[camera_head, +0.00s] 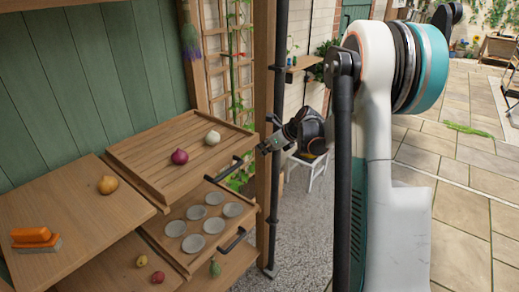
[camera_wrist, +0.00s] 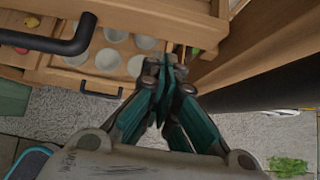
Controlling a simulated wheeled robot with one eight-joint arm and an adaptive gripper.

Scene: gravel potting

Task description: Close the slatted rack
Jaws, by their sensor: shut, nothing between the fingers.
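The slatted rack (camera_head: 165,150) is a wooden slatted tray with a dark bar handle (camera_head: 246,158) on its front. A purple onion (camera_head: 179,156) and a pale bulb (camera_head: 212,138) lie on it. It juts out past the shelf board on the left. My gripper (camera_head: 268,147) is close to the right end of the handle, its fingers together and empty. In the wrist view my fingertips (camera_wrist: 166,66) are below and right of the thick dark handle (camera_wrist: 62,40), apparently apart from it. Whether they touch the rack's front I cannot tell.
Below the rack a wooden tray (camera_head: 181,264) with several round grey dishes sticks out, with its own dark handle (camera_head: 233,240). A wooden post (camera_head: 265,100) and a dark pole (camera_head: 277,190) stand right of the rack.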

